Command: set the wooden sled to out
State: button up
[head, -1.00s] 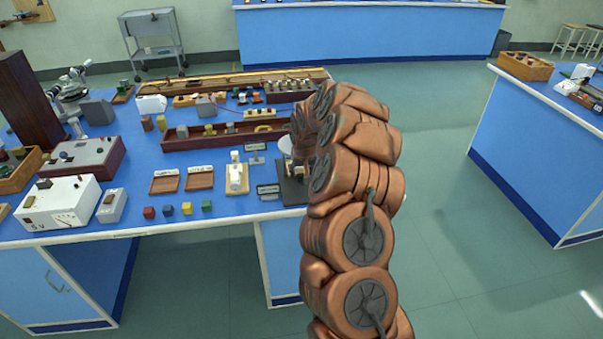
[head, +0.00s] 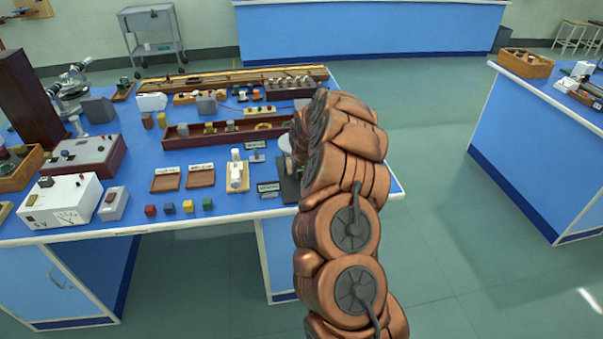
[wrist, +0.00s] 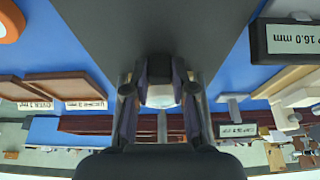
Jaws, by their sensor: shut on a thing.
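In the wrist view my gripper (wrist: 160,98) has a dark finger on each side of a small pale piece (wrist: 162,95) and is shut on it. This piece sits just below the edge of a dark grey plate. I cannot tell whether it belongs to the wooden sled. The sled itself is not clearly seen. In the head view my arm hides the gripper and most of the black base (head: 289,191) at the table's right front. A "16.0 mm" sign (wrist: 290,38) shows upside down in the wrist view.
A pale board with a white device (head: 237,178) stands left of the black base. Two brown trays (head: 165,183) and small coloured cubes (head: 169,208) lie farther left. A long dark red trough (head: 190,143) lies behind. Open floor is right of the blue bench.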

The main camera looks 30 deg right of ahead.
grip_shut()
jog(key=shift+s+f, duration=0.1)
jog(key=shift+s+a+b, duration=0.15)
jog(key=shift+s+b, duration=0.1)
jog(key=shift+b, duration=0.15)
jog(key=s+a+b, duration=0.1)
jog(key=s+b, duration=0.1)
jog(key=s+a+b, duration=0.1)
jog(key=s+b, duration=0.1)
jog(key=s, duration=0.1)
jog(key=s+a+b, duration=0.1)
jog(key=s+b, duration=0.1)
jog(key=b, duration=0.1)
jog(key=shift+s+a, duration=0.25)
jog(key=shift+s+a+b, duration=0.25)
jog(key=shift+s+b, duration=0.4)
jog(key=shift+s, duration=0.15)
jog(key=o, duration=0.7)
grip_release()
jog(key=shift+s, duration=0.15)
jog(key=shift+c, duration=0.2)
